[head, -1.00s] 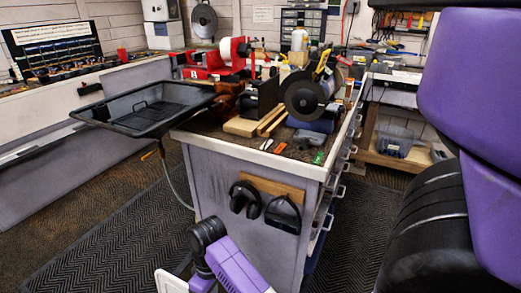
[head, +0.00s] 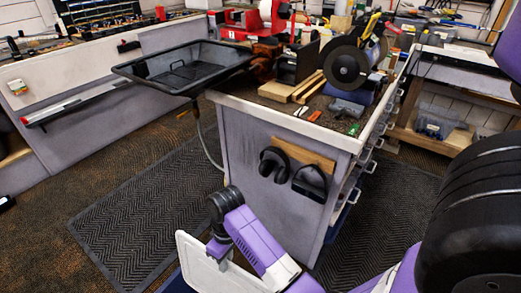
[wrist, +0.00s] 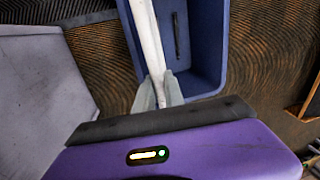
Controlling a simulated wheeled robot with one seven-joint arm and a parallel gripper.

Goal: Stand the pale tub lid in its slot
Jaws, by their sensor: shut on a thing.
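The pale tub lid (head: 200,262) is a flat whitish panel held upright at the bottom of the head view. My gripper (head: 220,255) is shut on its edge. In the wrist view the lid (wrist: 147,35) shows edge-on as a narrow pale strip between the fingers of my gripper (wrist: 158,92). A blue open tub (wrist: 209,50) lies below the lid there; only a sliver of blue shows by the lid in the head view. I cannot make out the slot.
A grey workbench (head: 245,135) with ear muffs (head: 273,165) on its side stands just beyond my gripper. A black tray (head: 185,65) juts out from its left. A ribbed dark mat (head: 150,215) and open floor lie to the left.

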